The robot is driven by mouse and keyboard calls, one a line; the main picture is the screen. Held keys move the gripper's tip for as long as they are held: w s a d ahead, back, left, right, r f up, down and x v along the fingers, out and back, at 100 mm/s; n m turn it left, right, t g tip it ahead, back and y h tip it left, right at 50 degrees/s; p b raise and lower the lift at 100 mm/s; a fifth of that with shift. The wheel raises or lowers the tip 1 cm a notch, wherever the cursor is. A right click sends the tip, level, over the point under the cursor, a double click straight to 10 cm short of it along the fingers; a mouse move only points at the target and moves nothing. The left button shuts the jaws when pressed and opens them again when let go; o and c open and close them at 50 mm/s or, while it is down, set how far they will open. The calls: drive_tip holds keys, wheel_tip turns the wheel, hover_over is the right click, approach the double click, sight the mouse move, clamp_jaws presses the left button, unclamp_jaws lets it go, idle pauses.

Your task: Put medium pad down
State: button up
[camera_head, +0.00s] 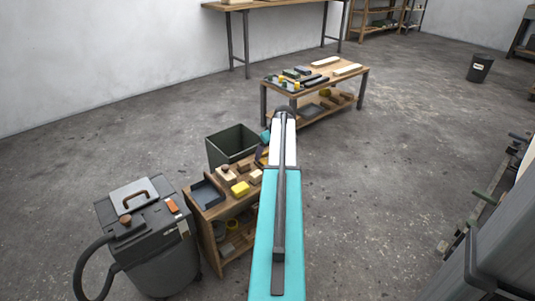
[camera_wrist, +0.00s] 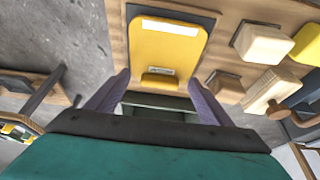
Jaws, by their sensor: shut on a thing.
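A yellow pad (camera_wrist: 165,48) with a white label on its face shows at the top middle of the wrist view. Its near end sits between the two purple-grey fingers of my gripper (camera_wrist: 158,82), which are shut on it. A dark grey flat piece (camera_wrist: 205,22) shows behind the pad, over the wooden top of the small cart (camera_wrist: 228,38). I cannot tell whether the pad touches that surface. In the head view my arm hides the pad and most of the gripper, above the far end of the cart (camera_head: 216,210).
Pale wooden blocks (camera_wrist: 262,43) and another yellow block (camera_head: 240,188) stand close by on the cart, with a dark tray (camera_head: 207,193) at its near end. A dark bin (camera_head: 232,146) stands behind the cart. A grey vacuum (camera_head: 150,235) is at the left. Open floor lies to the right.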

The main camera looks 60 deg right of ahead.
drive_tip(key=shift+f, duration=0.1)
drive_tip(key=o, duration=1)
drive_tip(key=p+v, duration=0.2)
drive_tip(key=v, duration=1)
drive_tip(key=shift+p, duration=0.3)
drive_tip(key=shift+s, duration=0.1)
